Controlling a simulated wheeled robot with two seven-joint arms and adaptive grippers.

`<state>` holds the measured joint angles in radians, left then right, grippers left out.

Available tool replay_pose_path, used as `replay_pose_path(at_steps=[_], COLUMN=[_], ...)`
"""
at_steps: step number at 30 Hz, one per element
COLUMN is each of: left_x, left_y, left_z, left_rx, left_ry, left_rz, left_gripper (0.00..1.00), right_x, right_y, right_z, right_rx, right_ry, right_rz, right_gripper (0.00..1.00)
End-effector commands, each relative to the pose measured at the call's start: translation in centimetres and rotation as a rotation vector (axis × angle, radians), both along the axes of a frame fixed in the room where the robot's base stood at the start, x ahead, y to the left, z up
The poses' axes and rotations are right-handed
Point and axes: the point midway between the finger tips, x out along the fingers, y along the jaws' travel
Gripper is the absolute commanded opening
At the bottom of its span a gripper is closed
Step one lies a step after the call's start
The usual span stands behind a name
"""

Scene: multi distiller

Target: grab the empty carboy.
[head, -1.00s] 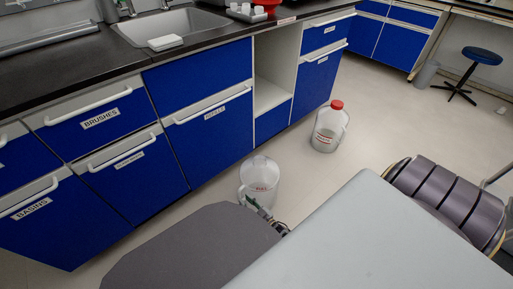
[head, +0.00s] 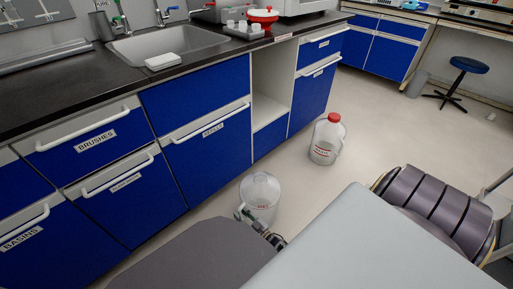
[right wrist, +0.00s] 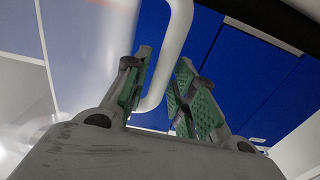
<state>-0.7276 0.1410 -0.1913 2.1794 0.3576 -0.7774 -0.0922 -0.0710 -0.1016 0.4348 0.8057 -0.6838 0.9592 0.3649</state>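A clear, uncapped, empty-looking carboy (head: 262,188) stands on the floor beside the blue cabinets in the head view. My right gripper (head: 245,213) is at its near left side, low down. In the right wrist view a pale curved bar, apparently the carboy's handle (right wrist: 176,45), passes between the two green-padded fingers of my right gripper (right wrist: 166,75). The bar nearly fills the gap, and I cannot tell whether both fingers press on it. A second carboy (head: 325,143) with a red cap stands farther back. My left gripper is not in view.
Blue cabinets (head: 205,140) with white handles line the left, under a black counter with a sink (head: 170,48). A blue stool (head: 468,65) stands at the back right. The floor (head: 400,135) right of the capped carboy is clear.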

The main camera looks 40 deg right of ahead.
Motion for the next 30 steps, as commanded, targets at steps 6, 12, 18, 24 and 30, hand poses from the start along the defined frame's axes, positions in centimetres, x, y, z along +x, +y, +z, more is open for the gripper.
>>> replay_pose_path(at_steps=[6,12,18,24,30], left_x=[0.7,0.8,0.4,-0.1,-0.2], left_y=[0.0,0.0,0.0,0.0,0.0], left_z=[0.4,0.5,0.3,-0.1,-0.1], left_rx=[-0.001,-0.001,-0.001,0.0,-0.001], left_ry=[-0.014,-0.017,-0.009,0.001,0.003], left_rz=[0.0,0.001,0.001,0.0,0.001], left_gripper=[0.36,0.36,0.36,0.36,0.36], right_x=[0.0,0.1,0.0,0.0,0.0], right_y=[0.1,0.1,0.1,0.1,0.1], right_z=[0.0,0.0,0.0,0.0,0.0], right_rx=[0.001,0.001,0.001,0.001,0.0], right_ry=[0.0,0.0,0.0,0.0,0.0], right_rz=[0.0,0.0,0.0,0.0,0.0], right_gripper=[0.26,0.26,0.26,0.09,0.0])
